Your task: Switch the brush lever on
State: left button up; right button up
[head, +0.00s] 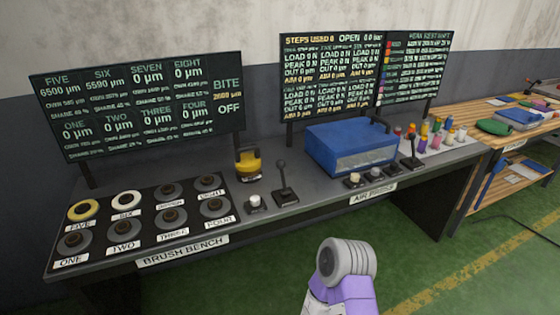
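A black lever (282,178) with a round knob stands on a dark base at the right of the brush bench (150,264). Its stick is close to upright, leaning slightly left in the head view. It is probably the brush lever, but I see no label on it. The left display board (140,105) shows "BITE" with a value that looks like 2600 µm, and "OFF" below. Neither gripper shows in the head view. Only a purple and grey part of one of my arms is visible at the bottom, in front of the bench and apart from the lever.
A yellow-topped device (248,165) and a white button (254,203) stand left of the lever. Labelled round posts fill the bench's left; FIVE and SIX carry rings. A blue box (350,146) stands to the right, with another black lever (412,152) beyond. The green floor in front looks clear.

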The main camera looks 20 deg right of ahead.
aim_at(280, 163)
jog(key=z, duration=0.35)
jog(key=i, duration=0.5)
jog(key=z, duration=0.8)
jog(key=i, duration=0.7)
